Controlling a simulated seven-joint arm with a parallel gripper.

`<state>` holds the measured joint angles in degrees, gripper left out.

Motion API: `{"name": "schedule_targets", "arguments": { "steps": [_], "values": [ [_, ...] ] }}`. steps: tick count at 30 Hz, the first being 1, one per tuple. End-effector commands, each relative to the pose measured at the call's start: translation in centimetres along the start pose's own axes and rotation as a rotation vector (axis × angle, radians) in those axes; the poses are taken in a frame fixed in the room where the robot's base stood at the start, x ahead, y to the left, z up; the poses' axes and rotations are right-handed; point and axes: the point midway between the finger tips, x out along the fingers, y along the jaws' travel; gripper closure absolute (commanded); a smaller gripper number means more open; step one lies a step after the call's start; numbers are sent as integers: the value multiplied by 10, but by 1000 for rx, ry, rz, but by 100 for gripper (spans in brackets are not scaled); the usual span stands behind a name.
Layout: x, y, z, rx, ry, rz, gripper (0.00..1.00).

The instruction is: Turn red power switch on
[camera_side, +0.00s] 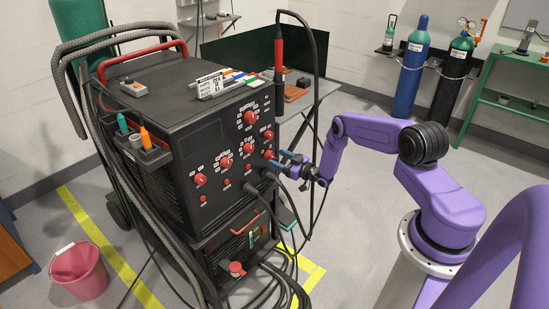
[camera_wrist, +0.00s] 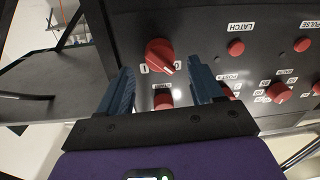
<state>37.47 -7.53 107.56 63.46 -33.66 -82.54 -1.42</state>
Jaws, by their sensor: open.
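The red power switch (camera_wrist: 158,52) is a round red knob on the black panel, with an "I" mark at its lower left and a "0" mark at its lower right in the wrist view. Its pointer is turned to the lower right, toward the "0". My gripper (camera_wrist: 162,76) is open, its two blue fingers spread left and right just below the knob. No contact with the knob is visible. In the side view my gripper (camera_side: 278,158) is close to the right part of the machine's front panel, where I cannot clearly tell the switch from nearby red knobs.
Another red control (camera_wrist: 163,101) shows between the fingers. More red knobs (camera_wrist: 279,92) and the "LATCH" button (camera_wrist: 236,48) lie to the right. Cables hang from the black machine (camera_side: 165,95) below my gripper. A red-handled torch (camera_side: 278,55) stands above.

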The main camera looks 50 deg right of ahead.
Motion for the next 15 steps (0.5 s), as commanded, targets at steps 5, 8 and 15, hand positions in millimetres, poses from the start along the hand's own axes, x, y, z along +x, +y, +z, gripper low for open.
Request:
{"name": "schedule_targets", "arguments": {
  "steps": [5,8,15],
  "values": [
    [18,-1,0,-1,1,-2,34],
    [24,-1,0,-1,0,-2,34],
    [29,-1,0,0,-1,-1,34]
  ]
}}
